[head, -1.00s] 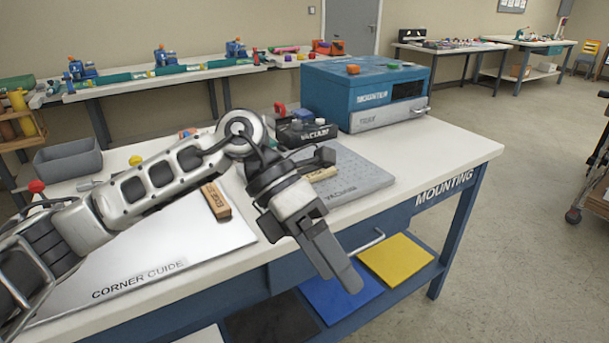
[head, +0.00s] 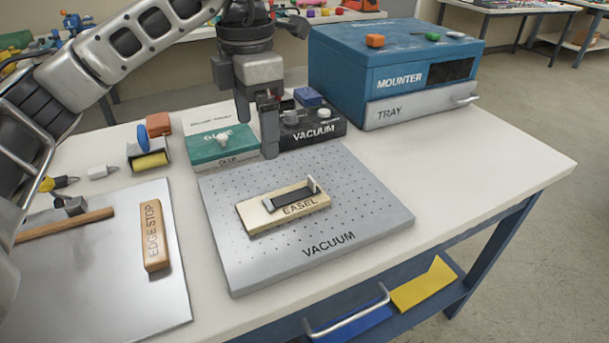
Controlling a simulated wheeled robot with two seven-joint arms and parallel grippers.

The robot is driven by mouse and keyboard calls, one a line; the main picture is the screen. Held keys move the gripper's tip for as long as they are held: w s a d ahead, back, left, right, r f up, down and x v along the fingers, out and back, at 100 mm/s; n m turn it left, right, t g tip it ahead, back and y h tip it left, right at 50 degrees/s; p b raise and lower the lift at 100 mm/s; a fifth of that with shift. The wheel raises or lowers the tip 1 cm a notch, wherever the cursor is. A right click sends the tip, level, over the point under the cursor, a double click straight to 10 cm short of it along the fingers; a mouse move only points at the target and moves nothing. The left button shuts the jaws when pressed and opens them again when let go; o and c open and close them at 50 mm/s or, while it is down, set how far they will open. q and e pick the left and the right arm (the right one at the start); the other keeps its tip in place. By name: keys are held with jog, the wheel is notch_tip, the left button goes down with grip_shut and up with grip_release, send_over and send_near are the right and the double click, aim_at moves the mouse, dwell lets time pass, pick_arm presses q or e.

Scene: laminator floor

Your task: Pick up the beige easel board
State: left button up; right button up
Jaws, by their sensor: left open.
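The beige easel board (head: 252,214) lies flat on the grey perforated vacuum plate (head: 350,231) in the middle of the table. It carries the word EASEL and a dark strip with a small upright piece at its right end. My left gripper (head: 257,138) hangs pointing down above and behind the board, near the plate's back edge. It is open and empty, apart from the board. My right gripper is not in view.
The blue mounter (head: 350,52) with its tray stands at the back right. A black vacuum box (head: 312,130) and green glue box (head: 208,146) stand behind the plate. A wooden edge stop (head: 154,235) lies on the metal sheet at left. The table's right side is clear.

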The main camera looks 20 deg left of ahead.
pick_arm(q)
jog(key=b, duration=0.2)
send_over(261, 209)
notch_tip(261, 209, down, 9)
jog(key=shift+w+d+f, duration=0.1)
jog(key=shift+d, duration=0.05)
jog(key=shift+f+p, duration=0.45)
jog(key=shift+f, duration=2.65)
jog(key=c, duration=1.1)
